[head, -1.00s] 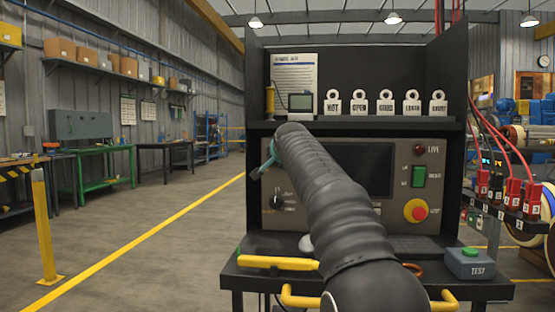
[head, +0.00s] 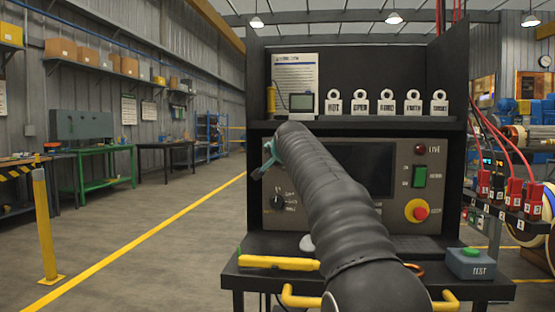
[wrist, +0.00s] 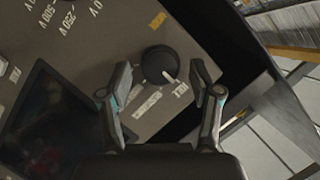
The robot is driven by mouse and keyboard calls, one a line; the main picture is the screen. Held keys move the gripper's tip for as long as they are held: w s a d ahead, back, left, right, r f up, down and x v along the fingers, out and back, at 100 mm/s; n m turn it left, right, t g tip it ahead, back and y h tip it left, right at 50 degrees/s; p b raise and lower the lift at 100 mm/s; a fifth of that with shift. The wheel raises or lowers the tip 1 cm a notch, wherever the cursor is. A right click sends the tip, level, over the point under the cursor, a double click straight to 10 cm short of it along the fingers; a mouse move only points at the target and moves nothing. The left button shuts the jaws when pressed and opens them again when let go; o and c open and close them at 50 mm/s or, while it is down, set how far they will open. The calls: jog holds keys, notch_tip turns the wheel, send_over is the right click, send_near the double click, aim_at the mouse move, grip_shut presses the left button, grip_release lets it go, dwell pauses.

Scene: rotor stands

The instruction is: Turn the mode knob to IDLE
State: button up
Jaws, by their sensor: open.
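In the wrist view the knob (wrist: 158,64) carries a white pointer mark directed to the lower right, near white letters that I cannot read surely. My gripper (wrist: 163,85) is open, with one finger on each side of the knob in the picture. Contact is not visible.
A dark screen (head: 380,170), a green switch (head: 419,176) and a red stop button (head: 420,214) share the panel. Padlocks (head: 386,102) stand on the upper shelf.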

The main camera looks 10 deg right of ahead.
jog(key=v, duration=1.2)
jog(key=s+f+n+g, duration=0.9)
jog(key=s+f, duration=3)
jog(key=s, duration=0.1)
jog(key=shift+s+n+y, duration=0.3)
jog(key=shift+s, duration=0.05)
jog(key=shift+f, duration=0.1)
